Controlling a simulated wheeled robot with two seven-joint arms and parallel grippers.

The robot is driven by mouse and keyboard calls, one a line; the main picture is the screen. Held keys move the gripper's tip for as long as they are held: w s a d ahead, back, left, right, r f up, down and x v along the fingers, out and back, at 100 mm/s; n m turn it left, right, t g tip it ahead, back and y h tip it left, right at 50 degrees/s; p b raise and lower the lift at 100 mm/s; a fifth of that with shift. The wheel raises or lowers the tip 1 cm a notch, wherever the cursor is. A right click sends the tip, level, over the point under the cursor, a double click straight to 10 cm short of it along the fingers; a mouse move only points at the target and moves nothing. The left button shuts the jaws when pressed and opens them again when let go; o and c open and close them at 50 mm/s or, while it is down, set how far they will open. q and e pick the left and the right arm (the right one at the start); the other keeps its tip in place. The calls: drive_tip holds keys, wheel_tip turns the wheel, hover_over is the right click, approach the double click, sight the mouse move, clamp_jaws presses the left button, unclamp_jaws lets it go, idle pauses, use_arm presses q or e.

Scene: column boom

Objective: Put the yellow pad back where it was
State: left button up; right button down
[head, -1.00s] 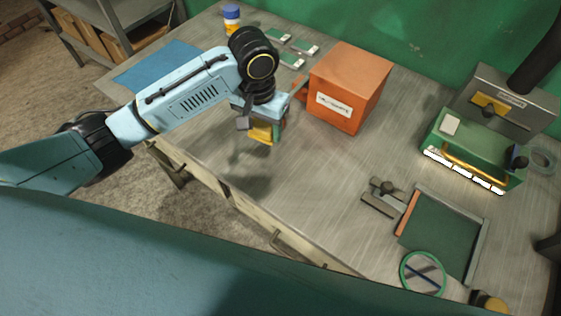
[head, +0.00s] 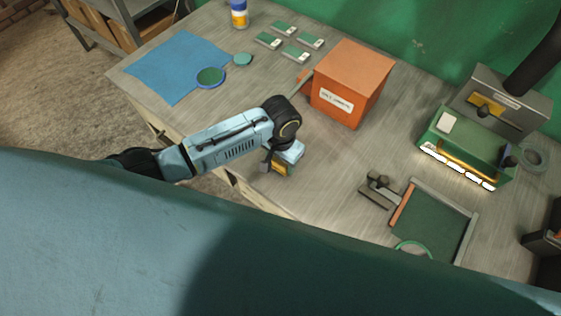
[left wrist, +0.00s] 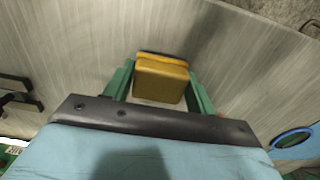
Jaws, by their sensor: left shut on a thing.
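The yellow pad (head: 280,170) is a small block held by my left gripper (head: 282,165) over the bare bench near its front edge, in the head view. In the left wrist view the yellow pad (left wrist: 161,79) sits between the two green fingers of the left gripper (left wrist: 160,90), which are shut on its sides. Bare bench surface shows around it. In the head view the arm hides part of the pad, and I cannot tell its exact height over the bench. My right gripper is not in view.
An orange box (head: 348,88) stands behind the gripper. A blue mat (head: 170,65) and a blue-rimmed green disc (head: 210,77) lie at the left. A clamp-like fixture (head: 378,190), a dark green tray (head: 472,226) and a green machine (head: 468,140) stand to the right.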

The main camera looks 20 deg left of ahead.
use_arm(q)
drive_tip(key=shift+f, duration=0.8)
drive_tip(key=shift+f, duration=0.15)
drive_tip(key=o, duration=0.9)
wheel_tip(320, 180, up, 12)
drive_tip(key=shift+r+p, duration=0.2)
drive_tip(key=shift+p, duration=0.45)
drive_tip(key=shift+f, duration=0.1)
